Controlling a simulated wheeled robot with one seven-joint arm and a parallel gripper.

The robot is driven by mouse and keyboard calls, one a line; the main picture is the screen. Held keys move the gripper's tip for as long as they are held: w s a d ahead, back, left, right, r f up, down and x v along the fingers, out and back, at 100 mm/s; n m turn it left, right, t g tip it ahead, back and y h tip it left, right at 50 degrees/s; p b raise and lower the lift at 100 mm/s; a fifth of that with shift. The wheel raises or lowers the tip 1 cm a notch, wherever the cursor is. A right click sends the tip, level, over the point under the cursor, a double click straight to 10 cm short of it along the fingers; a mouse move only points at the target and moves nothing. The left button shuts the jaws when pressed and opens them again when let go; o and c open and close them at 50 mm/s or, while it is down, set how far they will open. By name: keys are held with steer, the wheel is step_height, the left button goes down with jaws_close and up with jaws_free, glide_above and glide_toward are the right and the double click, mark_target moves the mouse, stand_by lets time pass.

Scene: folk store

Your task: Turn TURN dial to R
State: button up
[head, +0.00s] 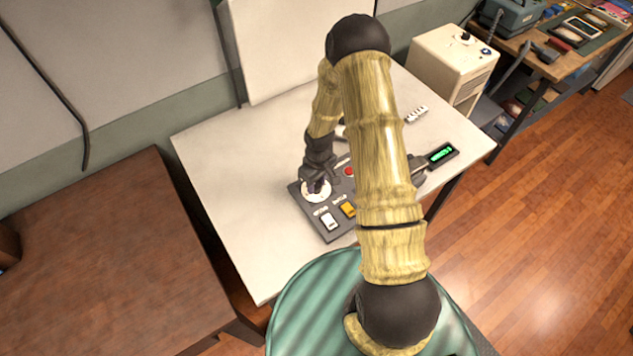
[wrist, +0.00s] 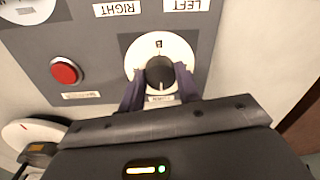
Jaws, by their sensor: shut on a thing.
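The grey control panel (head: 318,227) lies on the white table in the head view. The TURN dial is a dark round knob (wrist: 160,72) on a white disc (wrist: 136,57), at the panel's left end in the head view. My gripper (head: 317,186) reaches down over this dial. In the wrist view, the dark purple fingers of my gripper (wrist: 160,86) stand on both sides of the knob and are shut on it. A small letter shows on the disc above the knob, too small to read surely. The label below the knob is partly hidden.
A red button (wrist: 65,71) sits beside the dial. The panel also has a white switch (head: 329,221) and a yellow switch (head: 348,209). A device with a green display (head: 441,154) lies to the right. The white table (head: 232,170) is clear on the left.

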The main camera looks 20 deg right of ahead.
steer(key=shift+m, duration=0.3)
steer(key=m+b, duration=0.3)
steer(key=shift+f+m, duration=0.15)
steer(key=shift+m, duration=0.25)
steer(key=m+b, duration=0.2)
steer(key=m, duration=0.2)
steer(key=shift+m, duration=0.3)
steer(key=m+b, duration=0.1)
steer(key=m, duration=0.3)
steer(key=shift+a+m+t, duration=0.1)
steer(key=shift+m+t, duration=0.2)
steer(key=m, duration=0.4)
steer(key=o, duration=1)
steer(key=shift+r, duration=0.2)
